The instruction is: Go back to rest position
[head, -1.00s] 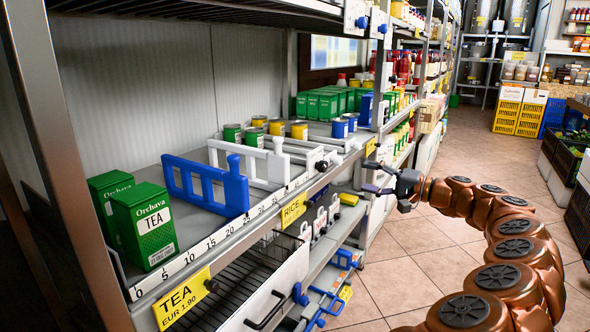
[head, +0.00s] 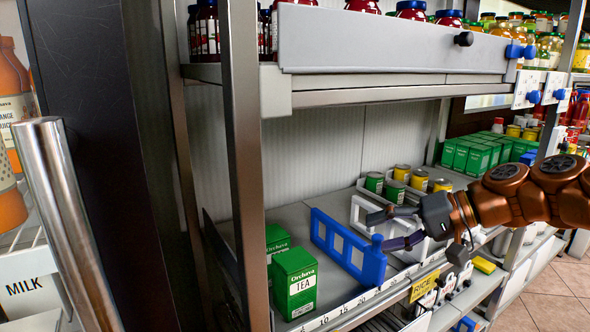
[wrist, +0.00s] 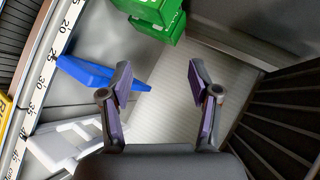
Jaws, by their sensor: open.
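My gripper (head: 388,229) is open and empty in the head view. In the head view two green tea boxes (head: 293,284) stand upright left of the blue divider.
A white divider (wrist: 62,142) and several cans (head: 401,173) are close to my gripper. A metal shelf post (head: 244,166) stands left of the tea boxes. The upper shelf with jars (head: 390,46) overhangs. A fridge handle (head: 76,220) is at the far left. Floor (head: 560,290) shows at lower right.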

